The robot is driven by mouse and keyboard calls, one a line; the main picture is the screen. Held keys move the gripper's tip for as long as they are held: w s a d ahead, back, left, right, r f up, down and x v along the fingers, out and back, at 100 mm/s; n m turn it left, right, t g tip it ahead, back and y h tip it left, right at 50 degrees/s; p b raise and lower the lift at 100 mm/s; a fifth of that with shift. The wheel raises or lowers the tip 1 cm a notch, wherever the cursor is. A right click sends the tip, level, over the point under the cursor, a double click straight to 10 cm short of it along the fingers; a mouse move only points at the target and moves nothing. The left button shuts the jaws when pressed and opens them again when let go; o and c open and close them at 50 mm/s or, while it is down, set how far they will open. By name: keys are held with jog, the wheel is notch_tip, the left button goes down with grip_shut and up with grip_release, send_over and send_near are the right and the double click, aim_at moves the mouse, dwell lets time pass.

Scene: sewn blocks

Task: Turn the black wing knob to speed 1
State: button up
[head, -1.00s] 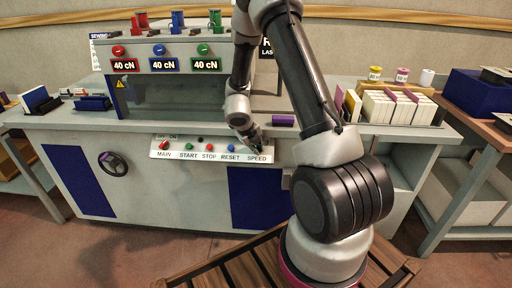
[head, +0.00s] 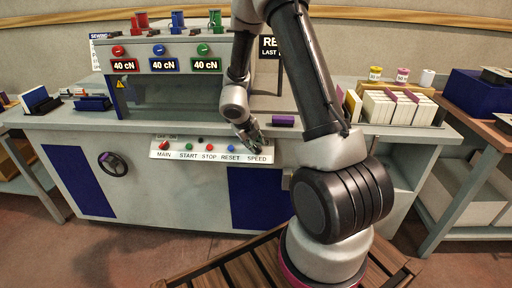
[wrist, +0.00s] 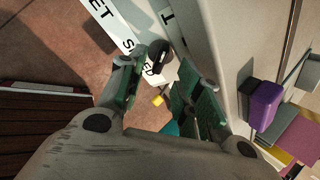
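The black wing knob (wrist: 158,54) shows in the wrist view on the white control strip, beside the lettering SPEED. It lies just beyond and between my fingertips, and I see no contact. My gripper (wrist: 160,80) is open, with a clear gap between its two green-grey finger pads. In the head view my gripper (head: 252,138) is above the right end of the control strip (head: 180,155), over the SPEED label. There the knob is mostly hidden by the gripper, and its pointer setting cannot be read.
Red, green and blue buttons (head: 231,148) sit left of the knob on the strip. A purple block (head: 283,120) lies on the bench just right of my gripper, and also shows in the wrist view (wrist: 262,104). A handwheel (head: 112,164) is at the left.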

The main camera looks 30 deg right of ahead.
jog(key=v, duration=0.3)
jog(key=shift+s+a+r, duration=0.1)
jog(key=shift+s, duration=0.05)
dwell(0.4)
